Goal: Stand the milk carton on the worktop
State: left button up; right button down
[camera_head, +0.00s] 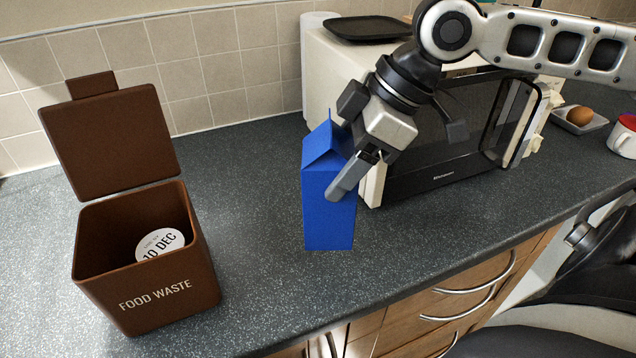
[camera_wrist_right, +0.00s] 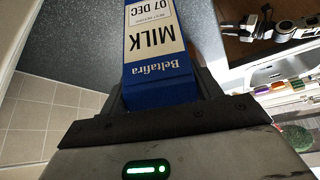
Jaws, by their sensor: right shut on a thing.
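The milk carton (camera_head: 328,210) is a blue gable-topped box, upright in the head view, left of the microwave. Its base appears at the worktop (camera_head: 255,235), but I cannot tell whether it touches. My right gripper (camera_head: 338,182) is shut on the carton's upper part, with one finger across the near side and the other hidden.
A brown food waste bin (camera_head: 160,295) with its lid open stands at the left, holding a round "10 DEC" label (camera_head: 160,243). A microwave (camera_head: 440,160) with a black tray (camera_head: 368,28) on top stands behind the gripper. Worktop between bin and carton is clear.

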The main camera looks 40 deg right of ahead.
aim_at(318, 197)
jog(key=shift+w+x, duration=0.2)
jog(key=shift+x, duration=0.95)
jog(key=shift+w+a+f, duration=0.25)
jog(key=shift+w+f, duration=0.1)
jog(key=shift+w, duration=0.05)
jog(key=shift+w+a+f+b, duration=0.3)
jog(key=shift+f+b, duration=0.1)
jog(key=shift+f, duration=0.2)
notch_tip(318, 197, down, 2)
jog(key=shift+f, duration=0.3)
jog(key=shift+f+b, duration=0.15)
jog(key=shift+b, duration=0.15)
jog(key=shift+c, duration=1.6)
grip_release()
